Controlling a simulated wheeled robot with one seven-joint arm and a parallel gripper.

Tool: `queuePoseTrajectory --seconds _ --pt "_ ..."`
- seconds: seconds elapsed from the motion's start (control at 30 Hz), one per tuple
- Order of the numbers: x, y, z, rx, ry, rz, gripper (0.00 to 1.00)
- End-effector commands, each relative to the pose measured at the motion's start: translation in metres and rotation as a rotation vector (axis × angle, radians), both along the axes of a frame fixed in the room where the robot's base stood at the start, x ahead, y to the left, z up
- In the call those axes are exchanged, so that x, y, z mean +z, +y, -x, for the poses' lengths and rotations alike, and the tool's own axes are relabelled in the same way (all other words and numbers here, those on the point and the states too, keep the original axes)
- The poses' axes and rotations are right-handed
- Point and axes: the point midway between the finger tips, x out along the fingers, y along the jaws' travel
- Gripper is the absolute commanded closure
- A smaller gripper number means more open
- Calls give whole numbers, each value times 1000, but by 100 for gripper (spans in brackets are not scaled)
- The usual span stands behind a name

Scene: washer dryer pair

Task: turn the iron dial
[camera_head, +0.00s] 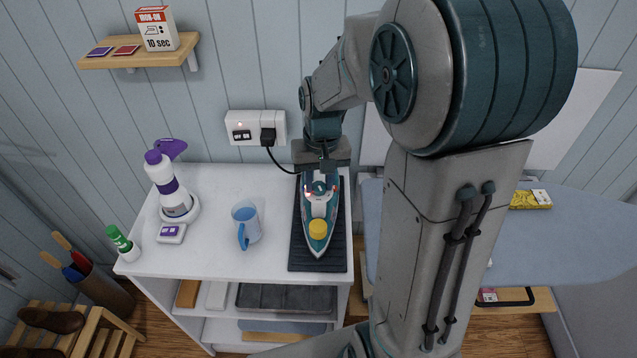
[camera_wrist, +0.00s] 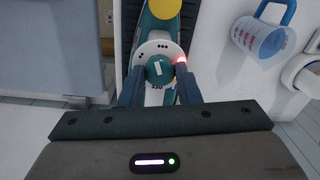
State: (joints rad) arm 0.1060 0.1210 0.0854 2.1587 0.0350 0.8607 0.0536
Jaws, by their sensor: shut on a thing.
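The iron (camera_head: 319,212) lies on a dark ribbed mat (camera_head: 298,250) on the white cabinet top, its yellow cap (camera_head: 318,229) toward the front. Its dial (camera_wrist: 160,70) is a teal knob with a white mark, set in a white ring with dark dots. A red light glows beside it. My gripper (camera_wrist: 160,75) reaches down from above with a finger on each side of the dial, shut on it. The gripper also shows in the head view (camera_head: 321,172), where it partly hides the rear of the iron. The fingertips' exact contact is partly hidden.
A measuring cup (camera_head: 246,225) stands left of the mat. Farther left are a purple-and-white device (camera_head: 168,185) and a green-capped bottle (camera_head: 122,243). A black plug and cord (camera_head: 268,137) run from the wall socket. An ironing board (camera_head: 580,235) is at the right.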

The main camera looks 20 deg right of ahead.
Motion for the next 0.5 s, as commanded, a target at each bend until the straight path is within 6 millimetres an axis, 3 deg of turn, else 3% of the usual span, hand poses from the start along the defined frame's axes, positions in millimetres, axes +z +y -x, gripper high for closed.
queuePoseTrajectory --seconds 0.5 --pt "0 0 -1 -331 -4 0 93"
